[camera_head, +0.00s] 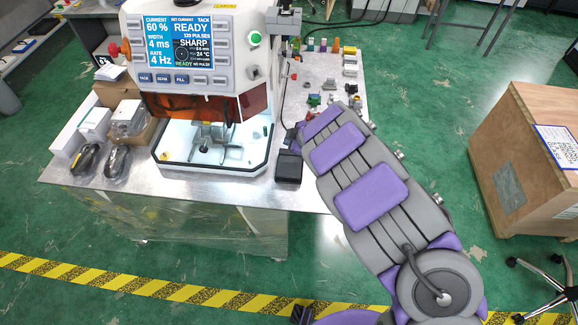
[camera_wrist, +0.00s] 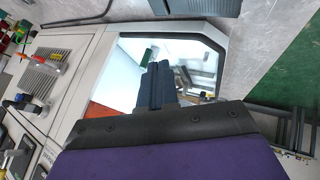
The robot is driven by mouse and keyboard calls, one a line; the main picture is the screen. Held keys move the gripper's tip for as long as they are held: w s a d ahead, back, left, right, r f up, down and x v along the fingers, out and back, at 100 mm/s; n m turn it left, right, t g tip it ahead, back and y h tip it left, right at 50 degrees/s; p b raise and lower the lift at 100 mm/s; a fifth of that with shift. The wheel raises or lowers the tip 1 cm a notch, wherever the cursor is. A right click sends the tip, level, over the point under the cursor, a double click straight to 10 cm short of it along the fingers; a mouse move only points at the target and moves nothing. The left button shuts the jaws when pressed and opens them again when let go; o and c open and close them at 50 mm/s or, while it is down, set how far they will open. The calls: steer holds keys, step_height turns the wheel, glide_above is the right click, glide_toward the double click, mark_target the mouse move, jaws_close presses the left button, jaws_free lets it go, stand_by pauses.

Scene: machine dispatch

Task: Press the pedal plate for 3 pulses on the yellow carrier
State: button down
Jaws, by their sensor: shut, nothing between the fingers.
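The machine (camera_head: 200,45) stands on the metal table, its screen (camera_head: 180,42) reading READY and NO PULSE. A dark block (camera_head: 288,167), which looks like the pedal plate, lies on the table right of the lit chamber (camera_head: 215,145). A dark flat part, possibly the same block, shows at the top edge of the wrist view (camera_wrist: 195,8). My gripper (camera_wrist: 160,72) is shut and empty, in front of the chamber opening in the wrist view. In the head view my arm hides the gripper's tips. Metal fixtures sit inside the chamber; I cannot make out a yellow carrier there.
Small coloured parts (camera_head: 315,99) lie on the table right of the machine. Boxes (camera_head: 96,122) and dark wrapped items (camera_head: 116,160) stand at its left. A wooden crate (camera_head: 500,125) stands on the floor at right. The table's front edge is clear.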

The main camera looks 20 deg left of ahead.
steer(key=d, duration=0.1)
steer(key=b, duration=0.8)
glide_above(290, 167)
steer(key=f, duration=0.5)
steer(key=shift+w+d+f, duration=0.2)
steer(key=shift+w+d, duration=0.1)
steer(key=shift+w, duration=0.05)
steer(key=f+b, duration=0.2)
steer(key=f, duration=0.1)
steer(key=shift+s+a+f, duration=0.1)
steer(key=shift+s+a, duration=0.1)
steer(key=shift+a, duration=0.15)
steer(key=shift+f, duration=0.1)
steer(key=shift+d, duration=0.15)
steer(key=shift+d, duration=0.1)
steer(key=shift+s, duration=0.1)
stand_by(0.6)
